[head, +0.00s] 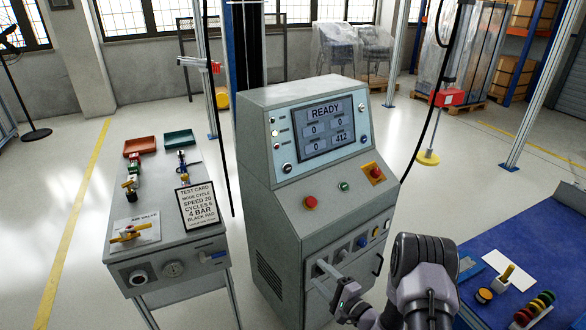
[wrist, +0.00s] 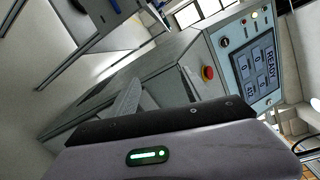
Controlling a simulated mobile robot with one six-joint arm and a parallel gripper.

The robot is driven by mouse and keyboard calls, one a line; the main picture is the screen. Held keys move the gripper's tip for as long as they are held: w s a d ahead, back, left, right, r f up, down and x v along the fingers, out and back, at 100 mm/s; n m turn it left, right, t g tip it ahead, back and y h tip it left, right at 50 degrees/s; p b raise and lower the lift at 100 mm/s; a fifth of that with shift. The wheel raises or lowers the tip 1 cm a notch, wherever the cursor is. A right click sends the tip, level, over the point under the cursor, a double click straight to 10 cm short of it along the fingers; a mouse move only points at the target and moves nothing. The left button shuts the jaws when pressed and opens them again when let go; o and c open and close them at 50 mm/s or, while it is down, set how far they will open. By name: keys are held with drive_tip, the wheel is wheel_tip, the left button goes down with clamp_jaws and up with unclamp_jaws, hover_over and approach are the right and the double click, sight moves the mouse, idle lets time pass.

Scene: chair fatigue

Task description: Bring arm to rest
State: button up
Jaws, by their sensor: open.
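My arm (head: 428,265) is at the lower right of the head view, reaching in front of the grey control cabinet (head: 265,180). My gripper (head: 320,276) is open and empty, its fingers pointing left close to the cabinet's lower front panel. I cannot tell whether they touch it. In the wrist view a pale finger (wrist: 126,100) shows past the dark edge of my wrist, with the cabinet (wrist: 165,72) behind it, tilted. The cabinet's screen (head: 324,129) reads READY, with three fields at 0 and one at 412.
Red buttons (head: 310,203) and a row of knobs sit on the cabinet front near my gripper. A bench (head: 165,240) with valves and a test card (head: 199,205) stands left. A blue-topped table (head: 520,260) with coloured parts is right. Open floor (head: 470,185) lies behind.

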drive_tip(key=s+a+r+n+g+y, duration=0.25)
drive_tip(key=a+r, duration=0.25)
drive_tip(key=r, duration=0.3)
drive_tip(key=s+a+r+n+g+y, duration=0.2)
drive_tip(key=a+r+n+g+y, duration=0.15)
drive_tip(key=r, duration=0.55)
drive_tip(key=s+a+r+n+g+h, duration=0.3)
drive_tip(key=s+a+r+g, duration=0.25)
drive_tip(key=s+r, duration=0.5)
drive_tip(key=s+d+r+t+h, duration=0.1)
drive_tip(key=s+d+r+h, duration=0.1)
drive_tip(key=s+d+h, duration=0.3)
drive_tip(key=s+d+r+n+t+h, duration=0.1)
drive_tip(key=s+d+h, duration=0.4)
drive_tip(key=s, duration=0.8)
drive_tip(key=shift+s+d+r+n+t, duration=0.3)
drive_tip(key=shift+d+r+t, duration=0.15)
drive_tip(key=shift+d+r, duration=0.6)
drive_tip(key=shift+d+f, duration=0.15)
